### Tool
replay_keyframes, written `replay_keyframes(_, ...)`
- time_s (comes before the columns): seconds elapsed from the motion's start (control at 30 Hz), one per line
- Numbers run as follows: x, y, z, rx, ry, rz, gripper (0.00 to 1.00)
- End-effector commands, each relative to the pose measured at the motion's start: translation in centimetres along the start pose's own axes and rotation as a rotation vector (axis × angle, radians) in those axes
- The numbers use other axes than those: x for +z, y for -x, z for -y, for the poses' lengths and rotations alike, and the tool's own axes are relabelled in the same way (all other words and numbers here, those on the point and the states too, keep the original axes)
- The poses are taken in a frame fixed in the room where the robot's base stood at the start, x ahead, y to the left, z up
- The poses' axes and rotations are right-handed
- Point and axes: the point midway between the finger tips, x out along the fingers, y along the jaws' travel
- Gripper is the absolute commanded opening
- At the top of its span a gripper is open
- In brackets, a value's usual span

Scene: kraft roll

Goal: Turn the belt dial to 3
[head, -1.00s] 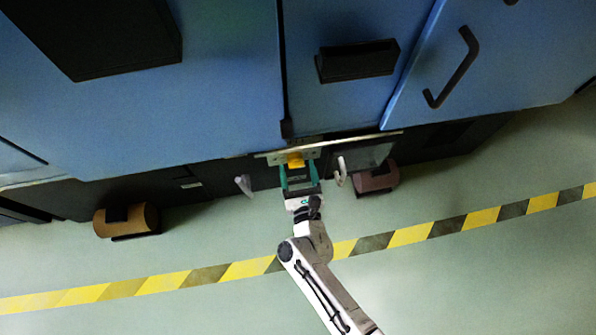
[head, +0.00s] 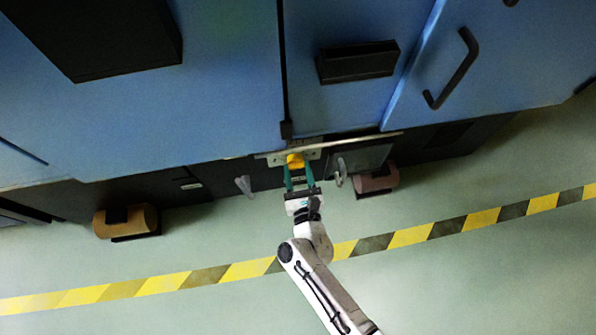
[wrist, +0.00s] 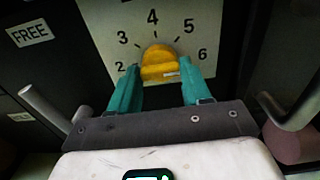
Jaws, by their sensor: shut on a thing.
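The belt dial (wrist: 158,60) is a yellow knob on a pale plate (wrist: 118,38) with the numerals 2 to 6 in an arc over it. A small pale strip shows on the knob's lower right; I cannot tell which numeral it is set to. In the head view the dial (head: 295,160) sits low on the machine front, under the blue panels. My gripper (wrist: 160,73) has its teal fingers on the left and right of the knob, shut on it. The gripper also shows in the head view (head: 299,177), reaching up to the plate from below.
A grey lever (wrist: 52,106) juts out left of the dial, and a curved handle (wrist: 298,108) stands close on the right. A FREE label (wrist: 30,33) is at upper left. Brown rolls (head: 146,218) sit low on the front. The striped floor (head: 410,235) in front is clear.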

Motion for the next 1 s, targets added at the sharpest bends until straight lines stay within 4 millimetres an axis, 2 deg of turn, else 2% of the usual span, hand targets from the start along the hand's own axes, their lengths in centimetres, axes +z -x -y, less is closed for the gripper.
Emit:
replay_keyframes(0.37,-0.04,0.02,0.06,-0.002,0.221,-0.001,0.17)
replay_keyframes(1.0,-0.06,0.04,-0.07,0.0,0.829,-0.002,0.17)
